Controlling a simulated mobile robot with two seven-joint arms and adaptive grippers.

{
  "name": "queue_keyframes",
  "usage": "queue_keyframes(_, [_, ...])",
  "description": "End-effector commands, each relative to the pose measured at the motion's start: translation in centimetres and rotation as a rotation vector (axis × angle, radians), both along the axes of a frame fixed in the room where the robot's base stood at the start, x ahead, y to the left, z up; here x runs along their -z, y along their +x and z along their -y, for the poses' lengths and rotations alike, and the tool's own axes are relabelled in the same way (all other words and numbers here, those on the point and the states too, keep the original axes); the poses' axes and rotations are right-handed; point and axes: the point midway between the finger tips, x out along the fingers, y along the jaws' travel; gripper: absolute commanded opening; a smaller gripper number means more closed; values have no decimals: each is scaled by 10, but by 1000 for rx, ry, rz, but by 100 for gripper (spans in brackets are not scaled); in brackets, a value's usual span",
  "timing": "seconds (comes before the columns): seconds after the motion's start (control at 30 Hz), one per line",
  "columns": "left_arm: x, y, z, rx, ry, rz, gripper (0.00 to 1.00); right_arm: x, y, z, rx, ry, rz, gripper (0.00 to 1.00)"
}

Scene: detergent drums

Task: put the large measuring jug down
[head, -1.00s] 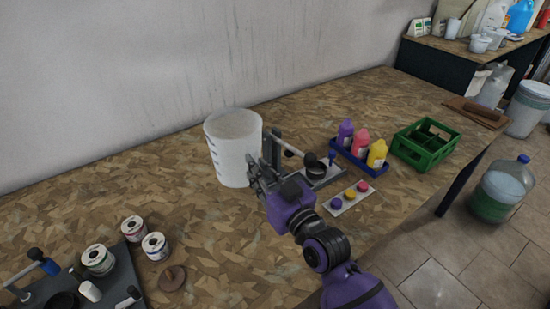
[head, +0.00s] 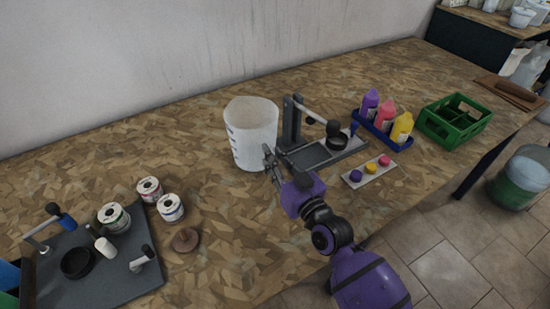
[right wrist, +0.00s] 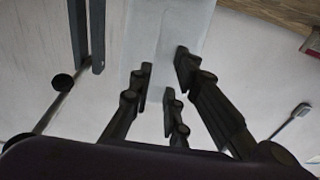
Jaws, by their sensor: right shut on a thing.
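The large measuring jug (head: 249,137) is a whitish, translucent, tapered vessel with dark graduation marks on its left side. It is upright near the middle of the bench, left of a grey lever stand. My right gripper (head: 270,160) is shut on the jug at its lower right, partly hiding it. In the right wrist view the dark fingers (right wrist: 158,90) are at the pale jug (right wrist: 168,35). I cannot tell whether the jug's base touches the bench top. My left gripper is not in view.
The lever stand (head: 308,156) is close right of the jug. Beyond are a pad with coloured knobs (head: 355,179), a blue bottle tray (head: 372,137) and a green crate (head: 481,127). Several tins (head: 171,208) and a dark board (head: 135,285) lie front left. Bench left of the jug is clear.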

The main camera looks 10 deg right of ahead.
Motion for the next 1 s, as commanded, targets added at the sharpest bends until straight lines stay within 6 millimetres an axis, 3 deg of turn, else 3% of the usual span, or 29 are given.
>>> queue_keyframes(0.23, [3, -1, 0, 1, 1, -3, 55, 3, 0, 0, 0, 0, 1, 0])
queue_keyframes(0.27, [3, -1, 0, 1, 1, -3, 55, 4, 0, 0, 0, 0, -1, 18])
queue_keyframes(0.4, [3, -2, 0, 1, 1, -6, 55, 3, 0, 0, 0, 0, 0, 35])
queue_keyframes(0.77, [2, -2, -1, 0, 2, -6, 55, -2, 0, 0, 0, 0, 1, 35])
queue_keyframes(1.0, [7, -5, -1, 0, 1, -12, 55, 4, -37, 13, 1, -2, -3, 35])
